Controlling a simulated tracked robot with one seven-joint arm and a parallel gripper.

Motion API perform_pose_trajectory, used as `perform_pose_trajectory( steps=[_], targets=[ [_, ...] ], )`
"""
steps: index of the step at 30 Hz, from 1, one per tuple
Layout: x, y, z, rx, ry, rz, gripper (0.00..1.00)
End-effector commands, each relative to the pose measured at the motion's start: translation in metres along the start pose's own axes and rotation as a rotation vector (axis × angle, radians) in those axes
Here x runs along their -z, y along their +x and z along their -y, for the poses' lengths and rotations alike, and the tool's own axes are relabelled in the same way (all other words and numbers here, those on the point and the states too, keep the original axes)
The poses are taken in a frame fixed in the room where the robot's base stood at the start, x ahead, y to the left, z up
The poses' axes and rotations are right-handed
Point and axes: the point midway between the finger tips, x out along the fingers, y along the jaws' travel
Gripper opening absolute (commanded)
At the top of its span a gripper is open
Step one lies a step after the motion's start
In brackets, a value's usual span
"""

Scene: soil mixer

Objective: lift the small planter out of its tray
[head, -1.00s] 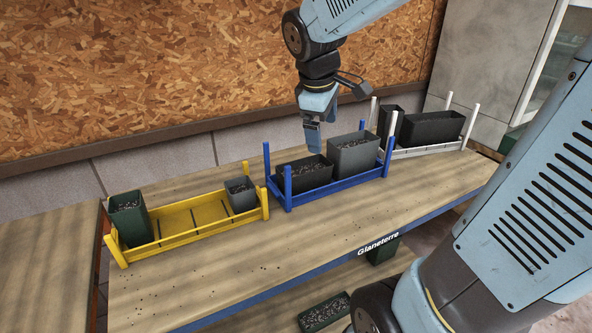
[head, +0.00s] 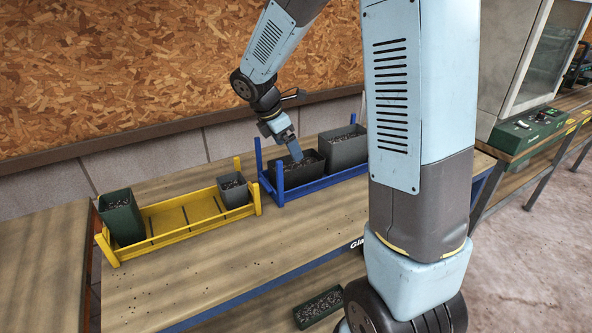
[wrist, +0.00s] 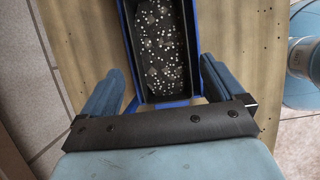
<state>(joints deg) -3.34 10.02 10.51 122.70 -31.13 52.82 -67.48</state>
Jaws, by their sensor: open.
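A small grey planter with soil (head: 233,191) stands at the right end of the yellow tray (head: 175,239). A taller dark green planter (head: 121,219) stands at that tray's left end. My gripper (head: 296,155) is to the right of the small planter, over the long dark planter (head: 287,179) in the blue tray (head: 318,187). In the wrist view my gripper (wrist: 160,88) has its two fingers wide apart with nothing held. The long dark planter with speckled soil (wrist: 160,45) lies ahead of and below them there. The small planter cannot be made out in the wrist view.
A grey planter (head: 345,149) stands at the blue tray's right end. Blue and yellow corner posts stick up near my gripper. A board wall (head: 120,70) rises behind the bench (head: 230,262). The bench front is mostly clear. My arm hides its right part.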

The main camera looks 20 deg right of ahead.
Motion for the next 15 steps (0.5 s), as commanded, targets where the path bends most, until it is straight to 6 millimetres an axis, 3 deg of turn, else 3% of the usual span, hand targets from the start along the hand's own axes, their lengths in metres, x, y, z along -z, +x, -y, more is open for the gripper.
perform_pose_trajectory(
  steps=[6, 15],
  targets=[
    [0.0, 0.037, 0.001, 0.004, 0.001, 0.0, 0.95],
    [0.001, 0.058, 0.001, 0.002, 0.002, -0.001, 0.95]
  ],
)
